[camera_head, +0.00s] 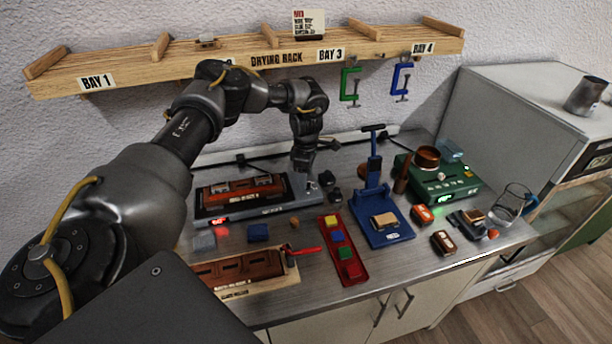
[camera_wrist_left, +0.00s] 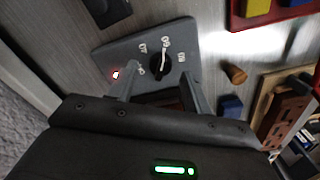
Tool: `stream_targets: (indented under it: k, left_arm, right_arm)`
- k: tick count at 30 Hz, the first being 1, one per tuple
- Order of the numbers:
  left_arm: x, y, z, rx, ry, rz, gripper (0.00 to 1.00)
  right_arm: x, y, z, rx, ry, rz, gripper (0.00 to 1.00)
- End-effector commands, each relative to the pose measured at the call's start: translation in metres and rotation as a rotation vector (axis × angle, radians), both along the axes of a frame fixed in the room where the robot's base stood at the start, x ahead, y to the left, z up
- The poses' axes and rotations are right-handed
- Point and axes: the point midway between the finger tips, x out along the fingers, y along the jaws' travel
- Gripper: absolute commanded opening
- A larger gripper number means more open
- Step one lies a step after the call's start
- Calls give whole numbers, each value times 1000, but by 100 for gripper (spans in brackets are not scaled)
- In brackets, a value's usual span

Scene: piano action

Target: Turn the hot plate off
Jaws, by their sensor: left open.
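The hot plate (camera_head: 262,211) is a long grey base under a red-brown slotted piece (camera_head: 240,188) on the counter, with a red-lit display at its front left. In the left wrist view its grey end panel (camera_wrist_left: 108,56) carries a black round knob (camera_wrist_left: 160,68) with a white pointer line toward the top of the picture, small white labels around it, and a lit red light. My left gripper (camera_head: 303,166) is over the right end of the base. In the wrist view its open fingers (camera_wrist_left: 158,92) lie on either side, just short of the knob. My right gripper is out of view.
A red tray (camera_head: 361,280) of coloured blocks, a blue block (camera_head: 258,232) and a wooden tray (camera_head: 283,279) lie in front. A blue press stand (camera_head: 392,238) and a green device (camera_head: 455,188) stand to the right. The drying rack (camera_head: 375,45) hangs above.

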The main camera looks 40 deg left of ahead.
Motion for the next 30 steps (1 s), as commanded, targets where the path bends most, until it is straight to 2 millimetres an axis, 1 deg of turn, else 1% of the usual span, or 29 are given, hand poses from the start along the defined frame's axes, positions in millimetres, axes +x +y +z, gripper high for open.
stream_targets:
  k: [3,6,13,14,21,24,30]
  left_arm:
    - [0,0,-9,1,0,0,50]
    - [0,0,-13,1,0,0,50]
    - [0,0,-14,1,0,-1,50]
    - [0,0,-14,1,0,-1,48]
    - [0,-1,-14,0,0,-1,17]
    - [0,-1,-14,0,0,-1,5]
    - [0,-1,-14,0,0,13,5]
  right_arm:
    - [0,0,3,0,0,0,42]
    - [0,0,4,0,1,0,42]
    - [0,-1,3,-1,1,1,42]
    - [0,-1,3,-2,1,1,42]
    - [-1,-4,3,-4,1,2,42]
    - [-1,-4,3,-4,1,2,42]
    - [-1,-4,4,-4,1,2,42]
